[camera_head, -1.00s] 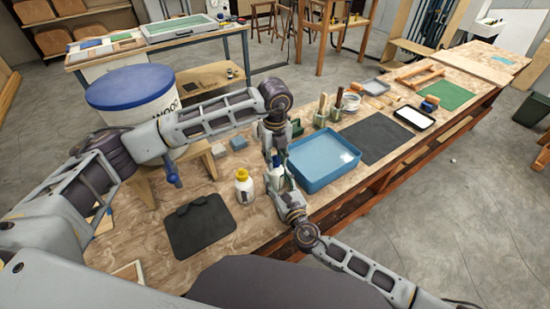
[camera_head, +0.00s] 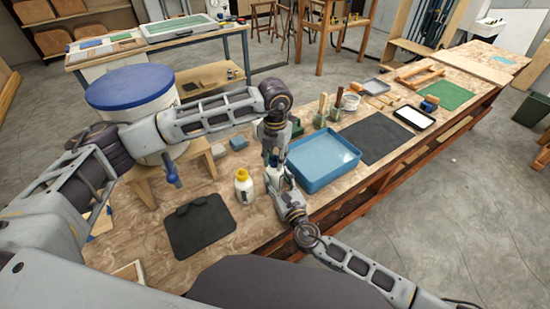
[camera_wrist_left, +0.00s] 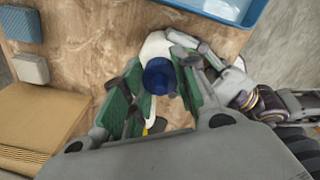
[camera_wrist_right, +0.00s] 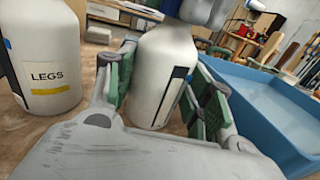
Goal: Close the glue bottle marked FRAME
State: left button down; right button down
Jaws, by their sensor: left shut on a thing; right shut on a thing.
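A white glue bottle (camera_wrist_right: 163,75) stands between the green-padded fingers of my right gripper (camera_wrist_right: 160,95), which is shut on it. Its dark-edged label is turned aside and I cannot read it. My left gripper (camera_wrist_left: 160,88) points down above it, shut on a blue cap (camera_wrist_left: 158,76). The cap is over the white bottle (camera_wrist_left: 157,46); I cannot tell whether it sits on the neck. In the head view both grippers meet at the bottle (camera_head: 274,179), hiding much of it.
A second white bottle, marked LEGS (camera_wrist_right: 45,75), with a yellow cap (camera_head: 241,174), stands close beside. A blue tray (camera_head: 322,160) is right of the grippers. A dark mat (camera_head: 200,226) lies at the front left, and sanding blocks (camera_head: 238,143) lie behind.

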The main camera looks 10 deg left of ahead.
pick_arm(q)
jog(key=shift+m, duration=1.7)
jog(key=c, duration=1.1)
grip_release()
jog(key=shift+r, duration=2.25)
jog(key=shift+c, duration=0.2)
